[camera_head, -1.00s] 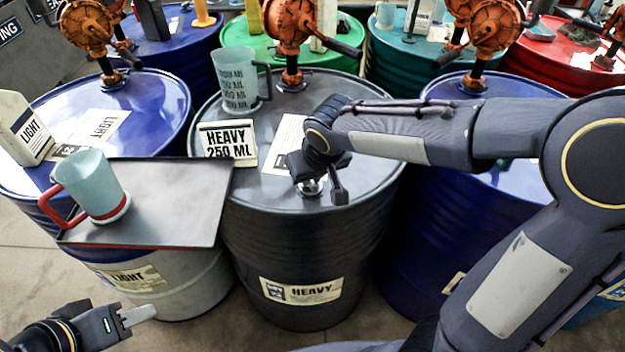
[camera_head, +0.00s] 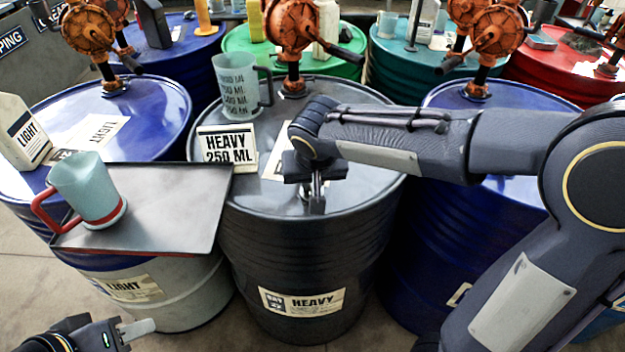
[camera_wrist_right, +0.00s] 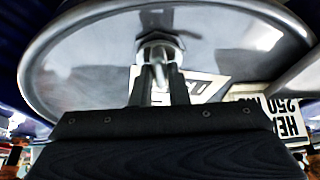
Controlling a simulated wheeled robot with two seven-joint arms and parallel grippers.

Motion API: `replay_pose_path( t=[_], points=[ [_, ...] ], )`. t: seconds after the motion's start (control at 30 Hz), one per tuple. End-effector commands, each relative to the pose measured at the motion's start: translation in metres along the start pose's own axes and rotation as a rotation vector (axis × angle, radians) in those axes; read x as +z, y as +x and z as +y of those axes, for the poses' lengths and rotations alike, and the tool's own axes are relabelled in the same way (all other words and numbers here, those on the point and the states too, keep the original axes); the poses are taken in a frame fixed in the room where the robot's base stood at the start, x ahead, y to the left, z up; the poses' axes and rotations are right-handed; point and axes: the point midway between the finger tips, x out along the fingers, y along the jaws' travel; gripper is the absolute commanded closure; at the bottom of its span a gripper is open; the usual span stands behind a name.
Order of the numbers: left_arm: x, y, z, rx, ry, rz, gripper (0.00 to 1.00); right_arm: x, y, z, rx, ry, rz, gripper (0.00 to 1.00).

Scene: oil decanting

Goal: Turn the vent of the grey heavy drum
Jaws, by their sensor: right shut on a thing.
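The grey heavy drum (camera_head: 300,240) stands in the middle of the head view, with a "HEAVY" label on its side. Its vent (camera_wrist_right: 158,46) is a metal fitting on the drum's top near the front rim, seen in the right wrist view. My right gripper (camera_head: 312,204) points down over the drum's top, and in the right wrist view its fingers (camera_wrist_right: 158,80) are shut on the vent. In the head view the gripper mostly hides the vent. My left gripper (camera_head: 135,328) is at the lower left, away from the drum, with its fingers only partly in view.
A "HEAVY 250 ML" card (camera_head: 227,146), a measuring jug (camera_head: 238,85) and an orange pump (camera_head: 294,30) stand on the drum. A tray (camera_head: 180,215) with a red-handled jug (camera_head: 88,190) lies at the left. Blue drums (camera_head: 150,105) stand on both sides.

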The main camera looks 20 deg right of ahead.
Motion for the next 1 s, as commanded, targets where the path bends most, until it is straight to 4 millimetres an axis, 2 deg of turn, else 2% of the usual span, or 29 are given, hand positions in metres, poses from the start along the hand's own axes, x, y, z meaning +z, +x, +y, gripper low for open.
replay_pose_path(
  t=[0.07,0.1,0.23,0.57,1.0],
  points=[
    [0.000,0.000,0.000,0.000,0.000,0.000,0.64,0.000,0.000,0.000,0.000,0.003,0.000,1.00],
    [0.000,0.000,0.000,0.000,0.000,0.000,0.64,0.000,0.000,0.000,0.000,0.003,0.000,0.82],
    [0.000,0.000,0.000,0.000,0.000,0.000,0.64,0.000,0.000,0.000,-0.001,0.002,0.000,0.65],
    [0.000,-0.001,0.000,0.000,0.000,0.000,0.64,0.000,-0.003,0.000,-0.001,0.001,0.000,0.64],
    [-0.003,-0.006,0.003,0.000,0.000,0.000,0.64,-0.001,-0.069,0.000,-0.003,0.002,0.003,0.64]
  ],
)
